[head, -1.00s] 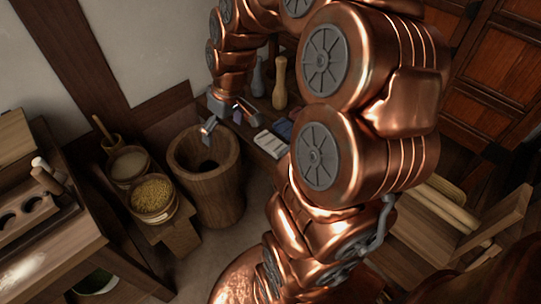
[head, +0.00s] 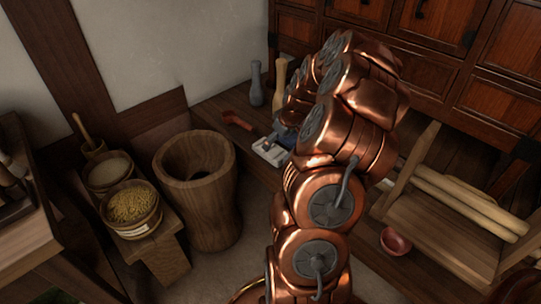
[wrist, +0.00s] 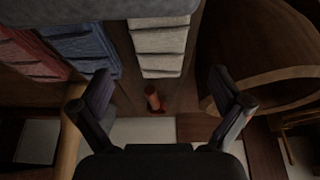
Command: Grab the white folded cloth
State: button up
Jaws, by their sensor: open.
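The white folded cloth (wrist: 160,48) lies in flat layers in the upper middle of the wrist view, ahead of and between my fingers. My gripper (wrist: 160,80) is open, with one finger on each side and nothing between them. The fingers look apart from the cloth; I cannot judge the gap exactly. In the head view, the white cloth (head: 268,152) shows on the low wooden shelf, partly covered by the end of my arm. Most of my gripper is hidden there.
A blue folded cloth (wrist: 78,44) and a red one (wrist: 28,52) lie left of the white cloth. A wooden mortar (head: 212,205) stands left of the shelf. A red bowl (head: 395,241) is at right.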

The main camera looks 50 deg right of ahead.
aim_at(271, 149)
jog(key=shift+b+x, duration=1.2)
jog(key=shift+x, duration=1.95)
jog(key=shift+w+r, duration=0.1)
jog(key=shift+w, duration=0.05)
jog(key=c, duration=1.3)
